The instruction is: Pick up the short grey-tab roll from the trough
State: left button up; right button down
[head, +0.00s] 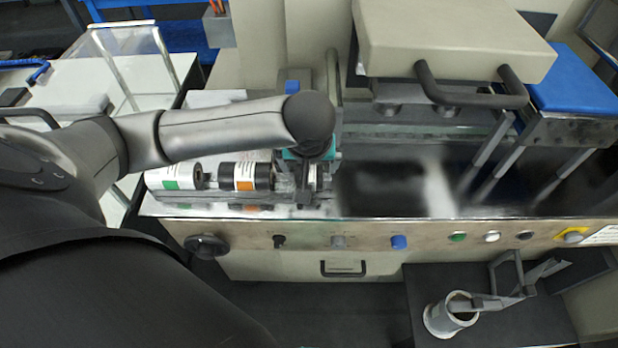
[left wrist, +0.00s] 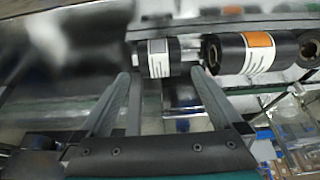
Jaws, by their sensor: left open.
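The short grey-tab roll (left wrist: 157,58) is black with a white label and a grey tab. In the left wrist view it lies between my left gripper's two open fingertips (left wrist: 161,74), one near each end of the roll; whether they touch it I cannot tell. In the head view my left gripper (head: 307,182) points down over the right end of the trough (head: 235,198), and the gripper and arm mostly hide that roll. My right gripper is not in view.
The orange-tab roll (head: 246,176), also in the left wrist view (left wrist: 252,54), lies close beside the grey-tab roll. The green-tab roll (head: 175,177) is farther left. A raised beige cover (head: 450,40) stands at the right. A grey cup (head: 450,314) stands on a dark platform.

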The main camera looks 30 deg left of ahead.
aim_at(309, 178)
pick_arm(q)
jog(key=b+x, duration=0.1)
jog(key=x, duration=0.4)
jog(key=shift+b, duration=0.35)
jog(key=shift+r, duration=0.1)
jog(key=c, duration=1.4)
